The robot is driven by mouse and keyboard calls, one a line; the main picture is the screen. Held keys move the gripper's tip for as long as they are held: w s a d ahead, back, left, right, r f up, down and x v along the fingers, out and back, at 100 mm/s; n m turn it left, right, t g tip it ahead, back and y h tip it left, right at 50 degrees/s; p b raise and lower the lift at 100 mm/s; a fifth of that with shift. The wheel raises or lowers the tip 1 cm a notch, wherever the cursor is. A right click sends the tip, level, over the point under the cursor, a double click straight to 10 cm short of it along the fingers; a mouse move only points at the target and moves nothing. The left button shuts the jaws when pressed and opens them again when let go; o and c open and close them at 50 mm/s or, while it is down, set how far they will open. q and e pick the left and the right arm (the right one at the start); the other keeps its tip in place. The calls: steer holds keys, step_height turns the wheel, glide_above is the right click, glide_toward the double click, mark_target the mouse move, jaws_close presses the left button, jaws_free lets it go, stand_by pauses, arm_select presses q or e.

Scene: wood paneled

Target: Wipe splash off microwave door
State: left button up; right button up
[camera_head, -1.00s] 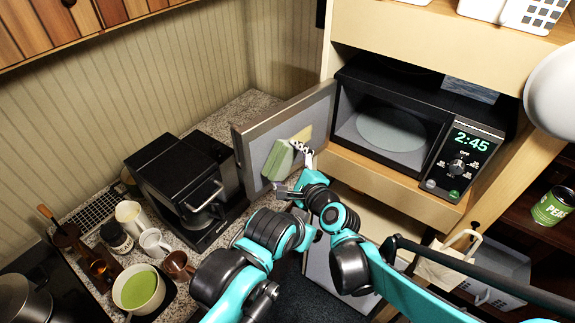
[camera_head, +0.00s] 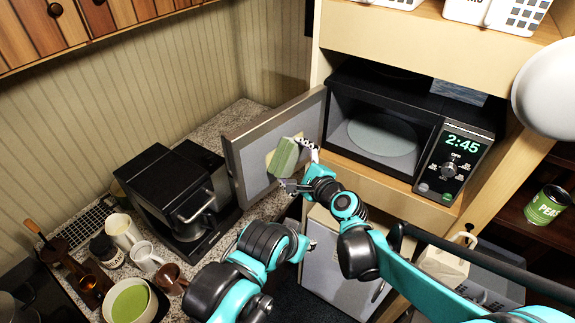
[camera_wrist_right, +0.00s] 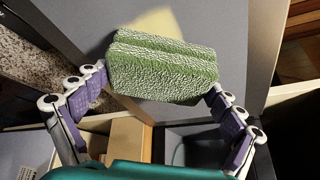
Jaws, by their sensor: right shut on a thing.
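The microwave (camera_head: 385,125) stands in a shelf bay with its door (camera_head: 240,165) swung open to the left. My right gripper (camera_head: 292,167) is shut on a green sponge (camera_head: 284,156), in front of the door's grey inner face. In the right wrist view the sponge (camera_wrist_right: 165,65) sits between the two purple-padded fingers (camera_wrist_right: 160,95). Whether the sponge touches the door is unclear.
A black coffee machine (camera_head: 170,195) stands on the counter close left of the door. Cups (camera_head: 143,255) and a bowl of green liquid (camera_head: 130,302) are at the lower left. My left arm's links are below the door.

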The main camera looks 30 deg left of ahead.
mark_target(272, 167)
steer(key=shift+w+d+b, duration=0.95)
steer(key=shift+w+d, duration=0.3)
steer(key=shift+w, duration=3.6)
steer(key=shift+s+a+b, duration=0.15)
steer(key=shift+s+a, duration=0.2)
steer(key=shift+s, duration=0.95)
steer(key=shift+s+a+b, duration=0.2)
steer(key=shift+s+a, duration=0.1)
steer(key=shift+s, duration=0.95)
steer(key=shift+s+a+b, duration=0.15)
steer(key=shift+s+a, duration=0.2)
steer(key=shift+s, duration=0.95)
steer(key=shift+s+a, duration=0.15)
steer(key=shift+s, duration=0.35)
steer(key=shift+s+a, duration=0.25)
steer(key=shift+s, duration=0.8)
steer(key=shift+s+a, duration=0.3)
steer(key=shift+s, duration=0.75)
steer(key=shift+s+a, duration=0.25)
steer(key=shift+s, duration=0.8)
